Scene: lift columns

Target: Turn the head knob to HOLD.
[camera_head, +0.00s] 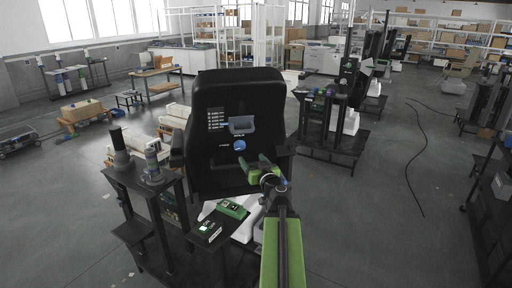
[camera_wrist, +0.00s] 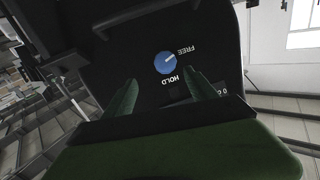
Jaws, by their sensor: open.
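The head knob is a round blue knob (camera_head: 239,145) on the black panel (camera_head: 215,180) of the lift column's head. In the wrist view the blue knob (camera_wrist: 165,62) has a pale pointer line aimed up and right, toward the word FREE. The word HOLD stands just below the knob in that view. My gripper (camera_head: 258,166) is in front of the panel, to the lower right of the knob. In the wrist view my gripper (camera_wrist: 160,92) has its two green fingers apart, with nothing between them. The knob lies beyond the fingertips, apart from them.
A grey recessed display (camera_head: 242,125) with a list of labels sits above the knob. A dark stand (camera_head: 145,180) with upright cylinders is at the left. A green box (camera_head: 233,209) lies below the panel. Another dark workstation (camera_head: 335,140) stands at the right. Open floor lies further right.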

